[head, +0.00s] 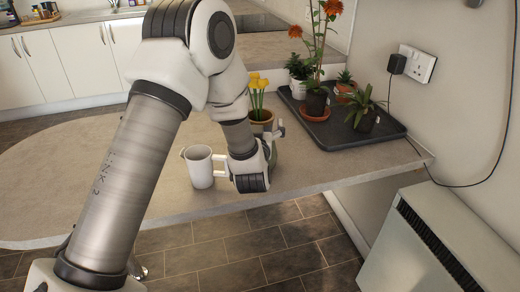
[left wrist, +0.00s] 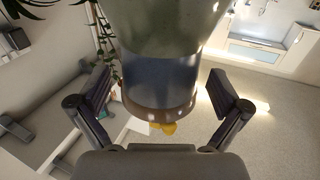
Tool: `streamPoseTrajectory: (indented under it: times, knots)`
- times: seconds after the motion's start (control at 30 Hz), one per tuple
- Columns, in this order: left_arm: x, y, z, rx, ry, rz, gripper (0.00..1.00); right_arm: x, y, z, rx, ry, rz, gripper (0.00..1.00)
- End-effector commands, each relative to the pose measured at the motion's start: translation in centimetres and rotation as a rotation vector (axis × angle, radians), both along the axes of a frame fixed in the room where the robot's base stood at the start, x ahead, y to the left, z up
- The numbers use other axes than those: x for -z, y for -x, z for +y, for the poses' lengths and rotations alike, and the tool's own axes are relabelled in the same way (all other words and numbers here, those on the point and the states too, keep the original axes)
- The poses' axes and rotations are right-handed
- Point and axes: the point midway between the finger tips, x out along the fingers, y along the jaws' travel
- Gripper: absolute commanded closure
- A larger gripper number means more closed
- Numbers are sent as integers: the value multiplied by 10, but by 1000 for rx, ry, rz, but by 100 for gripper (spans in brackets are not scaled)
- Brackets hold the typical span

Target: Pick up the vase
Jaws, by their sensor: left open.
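The vase (left wrist: 160,80) is close up in the left wrist view, with a grey-green body, a blue-grey band and a brown band. In the head view only a grey-green strip of the vase (head: 274,158) shows behind my left gripper (head: 270,146). My left gripper also shows in the left wrist view (left wrist: 161,84); its two fingers are spread wide, one on each side of the vase. I cannot tell whether either finger touches it. My right gripper is not in view.
A white mug (head: 200,168) stands just left of my left gripper on the counter (head: 130,150). A pot of yellow flowers (head: 261,118) is behind it. A dark tray (head: 345,137) with several potted plants is at right. The counter's front edge is close.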

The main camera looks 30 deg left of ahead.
Motion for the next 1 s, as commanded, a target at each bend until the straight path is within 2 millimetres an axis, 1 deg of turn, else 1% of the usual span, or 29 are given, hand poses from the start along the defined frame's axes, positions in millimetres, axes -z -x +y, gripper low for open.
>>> streamPoseTrajectory:
  times: [0.03,0.1,0.27,0.3,0.37,0.4,0.47,0.5,0.53,0.57,0.83,1.0]
  knots:
    - [-1,-5,3,-1,0,-1,0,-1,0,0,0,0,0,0]
    - [0,-9,5,1,-1,0,0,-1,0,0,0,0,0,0]
    - [1,-10,5,2,-1,2,0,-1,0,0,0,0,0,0]
    - [1,-10,5,2,-1,2,7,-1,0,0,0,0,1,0]
    - [1,-10,5,2,-1,2,28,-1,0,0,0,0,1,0]
    - [1,-10,5,2,-1,2,43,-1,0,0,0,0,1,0]
    - [1,-10,5,2,-1,2,64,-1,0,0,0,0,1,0]
    - [1,-10,5,2,-1,2,78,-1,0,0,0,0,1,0]
    - [1,-10,5,2,-1,2,89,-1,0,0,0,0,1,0]
    - [-1,-10,5,2,-2,-2,93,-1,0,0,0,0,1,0]
    - [-2,-10,5,2,-2,-1,93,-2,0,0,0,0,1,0]
    - [-11,-14,5,3,-2,-2,93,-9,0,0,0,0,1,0]
